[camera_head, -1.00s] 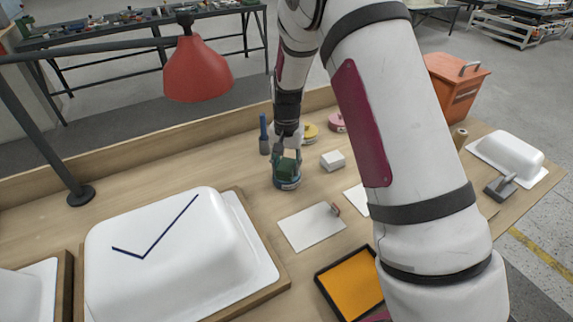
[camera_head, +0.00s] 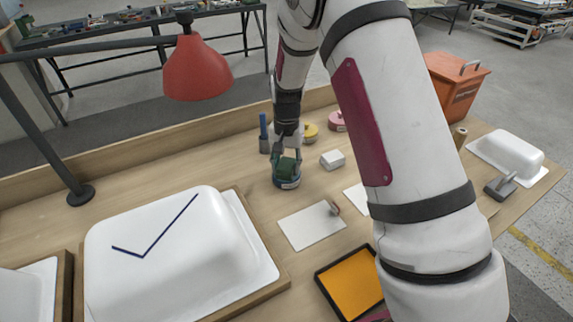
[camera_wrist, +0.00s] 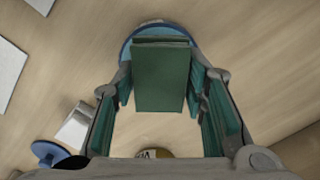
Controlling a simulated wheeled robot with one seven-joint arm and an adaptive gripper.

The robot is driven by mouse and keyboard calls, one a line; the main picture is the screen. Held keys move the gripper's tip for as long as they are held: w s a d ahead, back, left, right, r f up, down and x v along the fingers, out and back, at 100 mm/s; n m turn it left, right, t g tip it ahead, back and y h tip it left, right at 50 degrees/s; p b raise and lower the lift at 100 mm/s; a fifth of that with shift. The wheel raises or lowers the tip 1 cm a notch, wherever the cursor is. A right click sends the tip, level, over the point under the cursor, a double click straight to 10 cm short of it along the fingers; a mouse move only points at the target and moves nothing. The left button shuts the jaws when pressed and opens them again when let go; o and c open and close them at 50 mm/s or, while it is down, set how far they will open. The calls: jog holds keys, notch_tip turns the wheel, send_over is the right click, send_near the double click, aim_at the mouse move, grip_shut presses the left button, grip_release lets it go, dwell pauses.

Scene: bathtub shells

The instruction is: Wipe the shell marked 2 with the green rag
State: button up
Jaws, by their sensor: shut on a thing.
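The green rag (camera_wrist: 162,82), a folded dark green block, is between the fingers of my gripper (camera_wrist: 161,92) in the wrist view. In the head view my gripper (camera_head: 287,160) reaches down around the rag (camera_head: 287,168) at a round blue-grey dish (camera_head: 287,183). The rag is at the dish; whether it still touches it is unclear. The dish's blue rim (camera_wrist: 127,50) shows behind the rag. A large white shell (camera_head: 150,255) with a dark blue angled line lies on a wooden frame. I can read no number 2 on any shell.
Another shell (camera_head: 25,292) is cut off at the left edge; a smaller one (camera_head: 508,155) is at right. A red lamp (camera_head: 196,68) overhangs the back left. A white sheet (camera_head: 311,228), an orange tray (camera_head: 352,285) and a white block (camera_head: 332,160) lie near the dish.

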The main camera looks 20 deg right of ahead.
aim_at(287, 164)
jog(key=shift+r+p, duration=1.3)
jog(key=shift+r, duration=2.15)
jog(key=s+f+n, duration=0.3)
jog(key=s+n, duration=0.3)
jog(key=s, duration=0.4)
jog(key=shift+n, duration=0.3)
